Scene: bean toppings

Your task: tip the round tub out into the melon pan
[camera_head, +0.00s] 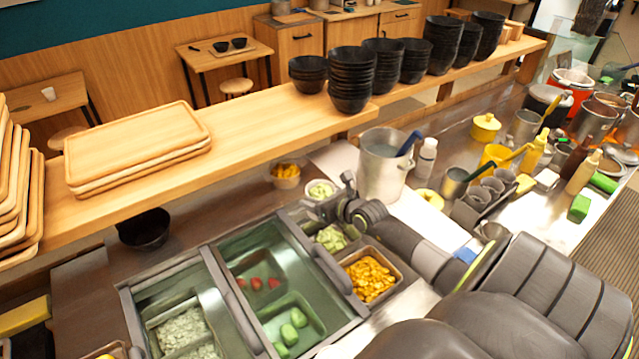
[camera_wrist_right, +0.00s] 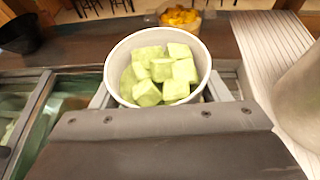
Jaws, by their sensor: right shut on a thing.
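The round tub (camera_head: 320,187) is white and holds pale green melon cubes. In the right wrist view the tub (camera_wrist_right: 117,55) is upright, with its cubes (camera_wrist_right: 162,72) inside. My right gripper (camera_head: 332,200) is shut on the tub, and the wrist view shows the gripper (camera_wrist_right: 160,98) just behind it. The melon pan (camera_head: 346,247), with pale green pieces in it, is just below the tub in the head view. My wrist hides part of that pan. My left gripper is in neither view.
A tub of orange pieces (camera_head: 286,183) stands behind. A pan of orange pieces (camera_head: 346,262) adjoins the melon pan. A tall metal pot (camera_head: 382,180) stands close right of my gripper. The wooden shelf (camera_head: 250,140) with black bowls (camera_head: 352,85) runs behind.

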